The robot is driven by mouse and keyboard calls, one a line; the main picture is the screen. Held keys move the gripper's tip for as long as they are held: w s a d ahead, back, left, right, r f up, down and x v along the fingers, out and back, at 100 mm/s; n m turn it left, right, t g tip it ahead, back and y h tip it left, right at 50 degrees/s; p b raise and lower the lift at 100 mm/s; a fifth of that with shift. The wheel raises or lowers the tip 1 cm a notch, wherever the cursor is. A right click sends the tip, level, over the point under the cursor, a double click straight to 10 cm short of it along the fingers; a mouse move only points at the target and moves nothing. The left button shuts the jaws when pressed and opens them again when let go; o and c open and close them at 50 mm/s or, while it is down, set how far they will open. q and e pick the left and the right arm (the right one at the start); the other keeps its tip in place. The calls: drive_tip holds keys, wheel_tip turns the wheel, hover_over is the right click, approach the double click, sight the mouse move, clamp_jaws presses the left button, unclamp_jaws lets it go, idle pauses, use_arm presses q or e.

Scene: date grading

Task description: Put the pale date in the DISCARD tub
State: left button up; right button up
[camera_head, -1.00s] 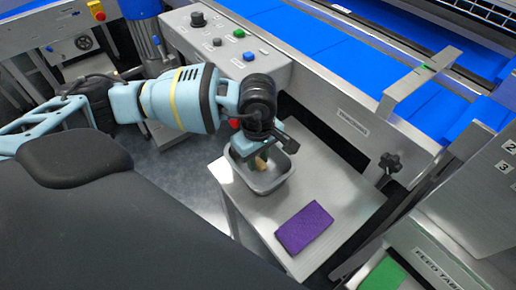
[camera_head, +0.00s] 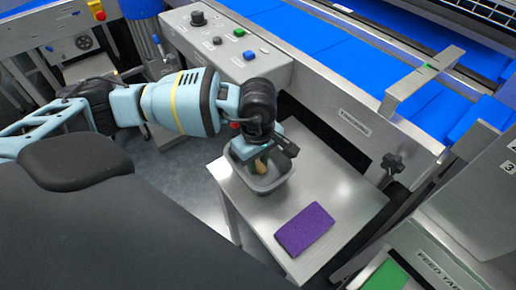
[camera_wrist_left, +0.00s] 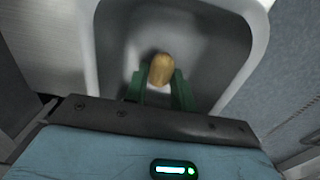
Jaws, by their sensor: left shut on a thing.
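The pale date (camera_wrist_left: 161,69) is tan and oblong. In the left wrist view it sits between the two green fingertips of my left gripper (camera_wrist_left: 160,84), which is shut on it. The grey tub (camera_wrist_left: 246,50) lies beneath, and the date shows against its inside. In the head view my left gripper (camera_head: 262,157) points down over the tub (camera_head: 272,188), with the date (camera_head: 261,165) at its fingertips. I cannot tell how far the date is above the tub floor. No DISCARD label is readable on the tub. My right gripper is not in view.
The tub stands on a steel side table (camera_head: 335,190) with a purple cloth or pad (camera_head: 304,229) near it. A control box with buttons (camera_head: 228,50) and a blue conveyor (camera_head: 320,60) lie behind. A black knob (camera_head: 392,163) sticks out at the right.

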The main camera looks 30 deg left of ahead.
use_arm(q)
drive_tip(key=shift+f, duration=0.15)
drive_tip(key=o, duration=0.7)
